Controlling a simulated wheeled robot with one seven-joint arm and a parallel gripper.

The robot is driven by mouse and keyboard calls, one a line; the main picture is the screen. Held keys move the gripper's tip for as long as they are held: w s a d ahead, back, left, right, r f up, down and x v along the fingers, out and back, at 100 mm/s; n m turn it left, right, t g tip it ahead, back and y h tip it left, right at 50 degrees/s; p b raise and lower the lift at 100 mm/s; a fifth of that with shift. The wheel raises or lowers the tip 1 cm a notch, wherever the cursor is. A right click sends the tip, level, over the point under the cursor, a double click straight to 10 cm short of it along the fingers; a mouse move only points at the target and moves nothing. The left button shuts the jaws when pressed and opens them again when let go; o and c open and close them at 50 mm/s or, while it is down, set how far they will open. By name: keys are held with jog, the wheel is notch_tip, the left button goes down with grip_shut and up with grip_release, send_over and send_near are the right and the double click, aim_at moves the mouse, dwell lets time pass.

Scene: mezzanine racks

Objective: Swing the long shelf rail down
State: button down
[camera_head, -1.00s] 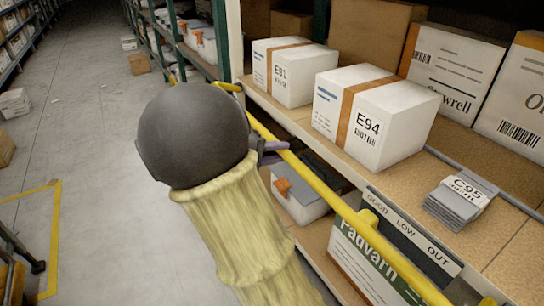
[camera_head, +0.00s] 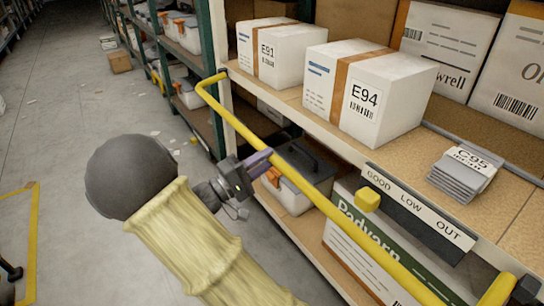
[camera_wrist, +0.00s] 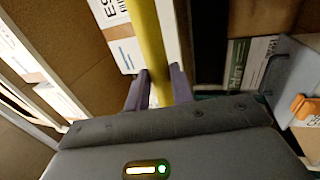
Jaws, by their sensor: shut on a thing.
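The long yellow shelf rail (camera_head: 300,175) runs along the front of the rack, from a bent end at the far upright to a bent end at the near right. It stands out in front of the shelf edge. My gripper (camera_head: 258,162) is on the rail left of its middle. In the wrist view the rail (camera_wrist: 148,40) passes between the two purple fingers of my gripper (camera_wrist: 157,88), which are shut on it. My arm hides the floor below.
White boxes E91 (camera_head: 268,62) and E94 (camera_head: 368,98) and grey packets C95 (camera_head: 462,177) stand on the shelf behind the rail. A grey-lidded bin (camera_head: 300,180) and a Padvarn box (camera_head: 350,255) are below. The aisle floor (camera_head: 60,130) at left is mostly clear.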

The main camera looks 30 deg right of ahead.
jog(key=shift+s+d+f, duration=0.1)
jog(key=shift+s+f, duration=0.05)
jog(key=shift+f, duration=0.2)
jog(key=c, duration=1.2)
grip_release()
jog(key=shift+d, duration=0.1)
jog(key=shift+c, duration=0.2)
jog(key=p+v, duration=0.4)
jog(key=v, duration=1.3)
jog(key=shift+a+p, duration=0.3)
